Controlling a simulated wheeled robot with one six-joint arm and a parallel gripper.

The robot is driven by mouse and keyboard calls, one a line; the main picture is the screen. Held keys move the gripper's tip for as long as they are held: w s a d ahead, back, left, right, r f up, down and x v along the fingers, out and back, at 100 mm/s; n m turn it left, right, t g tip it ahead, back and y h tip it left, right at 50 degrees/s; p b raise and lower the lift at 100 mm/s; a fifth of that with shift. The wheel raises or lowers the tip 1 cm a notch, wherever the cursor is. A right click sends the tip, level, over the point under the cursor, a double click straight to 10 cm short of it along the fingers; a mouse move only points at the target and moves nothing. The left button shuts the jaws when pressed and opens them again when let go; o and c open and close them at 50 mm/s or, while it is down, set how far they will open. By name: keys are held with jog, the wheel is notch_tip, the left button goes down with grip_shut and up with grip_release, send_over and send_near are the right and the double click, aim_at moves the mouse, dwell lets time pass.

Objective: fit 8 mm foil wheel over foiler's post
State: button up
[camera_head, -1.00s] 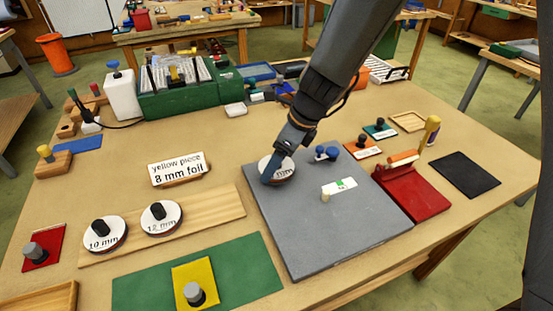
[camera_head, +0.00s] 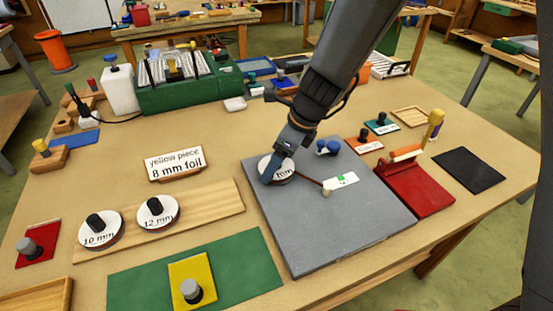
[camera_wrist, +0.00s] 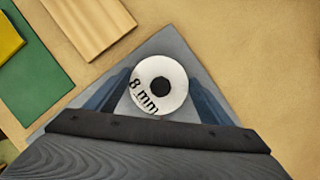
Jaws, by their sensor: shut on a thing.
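The white 8 mm foil wheel (camera_head: 281,172) is at the far left part of the grey board (camera_head: 330,225). In the wrist view the wheel (camera_wrist: 175,80) faces me, with its label readable and a dark round centre. My gripper (camera_wrist: 160,95) is shut on the wheel, one blue finger on each side; it also shows in the head view (camera_head: 274,160). A thin brown strip (camera_head: 308,182) runs from the wheel to a small beige peg (camera_head: 327,190). The foiler's post is not distinguishable; I cannot tell whether it is inside the wheel.
The 10 mm wheel (camera_head: 100,238) and 12 mm wheel (camera_head: 172,220) sit on a wooden board (camera_head: 222,210) at left. A sign reads "yellow piece 8 mm foil" (camera_head: 176,163). A blue-knobbed piece (camera_head: 327,147) and a red tool (camera_head: 415,188) stand right of my gripper.

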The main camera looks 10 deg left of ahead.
aim_at(287, 170)
jog(key=o, duration=1.1)
jog(key=v, duration=0.7)
jog(key=shift+d+r, duration=0.2)
jog(key=shift+r, duration=0.1)
jog(key=shift+s, duration=0.1)
